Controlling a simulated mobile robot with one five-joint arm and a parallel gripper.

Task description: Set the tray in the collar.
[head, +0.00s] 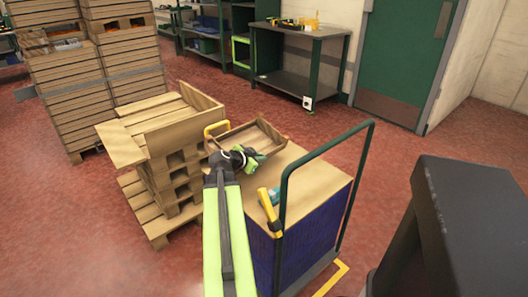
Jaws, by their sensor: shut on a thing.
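A shallow wooden tray (268,127) is at the centre, over the back part of a cart top. My gripper (246,158) is shut on the tray's near side, though the fingers are small and partly hidden. A yellow loop (215,128) shows at the tray's left end. I cannot tell whether the tray touches the cart top.
The cart (318,178) has a wooden top, blue sides and a green rail (328,150). A yellow and teal tool (268,205) lies on its near left edge. Tall stacks of wooden collars (125,50) stand behind left. A workbench (300,45) is at the back.

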